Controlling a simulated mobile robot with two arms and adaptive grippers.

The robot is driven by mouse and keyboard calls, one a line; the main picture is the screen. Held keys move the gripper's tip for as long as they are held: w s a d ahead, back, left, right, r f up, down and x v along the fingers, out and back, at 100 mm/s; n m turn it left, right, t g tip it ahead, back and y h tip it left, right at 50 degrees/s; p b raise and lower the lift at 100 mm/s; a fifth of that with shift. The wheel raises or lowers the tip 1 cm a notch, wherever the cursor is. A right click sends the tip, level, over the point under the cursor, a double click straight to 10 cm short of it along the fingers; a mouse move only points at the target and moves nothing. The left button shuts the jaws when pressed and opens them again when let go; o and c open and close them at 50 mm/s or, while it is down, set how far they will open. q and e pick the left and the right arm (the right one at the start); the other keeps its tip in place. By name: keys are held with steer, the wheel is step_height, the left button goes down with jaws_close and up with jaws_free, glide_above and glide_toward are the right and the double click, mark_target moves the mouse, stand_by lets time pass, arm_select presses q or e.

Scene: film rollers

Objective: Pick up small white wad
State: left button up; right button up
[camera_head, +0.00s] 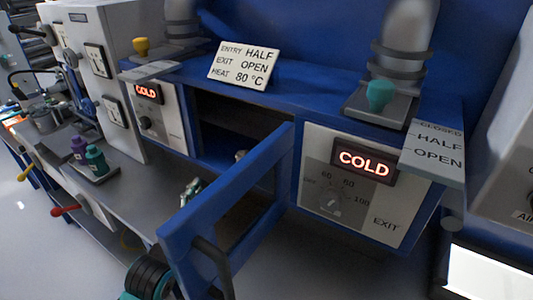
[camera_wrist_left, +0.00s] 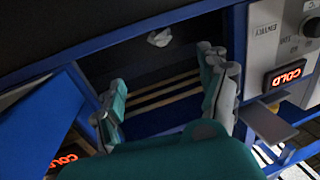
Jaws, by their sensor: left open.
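The small white wad (camera_wrist_left: 160,38) lies inside the dark opening of the blue cabinet, beyond the slats in the left wrist view. In the head view, a small pale bit of it (camera_head: 240,155) shows inside the opening, mostly hidden. My left gripper (camera_wrist_left: 163,72) is open and empty, with its teal-and-grey fingers spread on either side of the opening and the wad apart from them, farther in. In the head view, the fingertips (camera_head: 190,188) show small in front of the opening, left of the open blue door. My right gripper is not in view.
The blue door frame (camera_head: 275,168) stands swung open toward me, close to my left arm. Entry and exit panels with lit COLD displays (camera_head: 364,163) flank the opening. A sign (camera_head: 243,65) stands on top.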

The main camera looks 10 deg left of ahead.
mark_target(241, 156)
arm_select(q)
steer(key=w, duration=0.3)
steer(key=w+d+p, duration=0.1)
steer(key=w, duration=0.3)
steer(key=w+d+p, duration=0.1)
steer(key=w, duration=0.3)
steer(key=shift+w+r, duration=0.15)
steer(key=shift+r, duration=0.2)
steer(key=shift+w, duration=0.4)
steer(key=w+p, duration=0.1)
steer(key=w, duration=0.4)
steer(key=shift+d, duration=0.15)
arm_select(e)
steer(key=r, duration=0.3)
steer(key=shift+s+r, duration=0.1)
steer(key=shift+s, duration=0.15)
arm_select(q)
steer(key=shift+s, duration=0.1)
steer(key=shift+c, duration=0.3)
steer(key=c, duration=1)
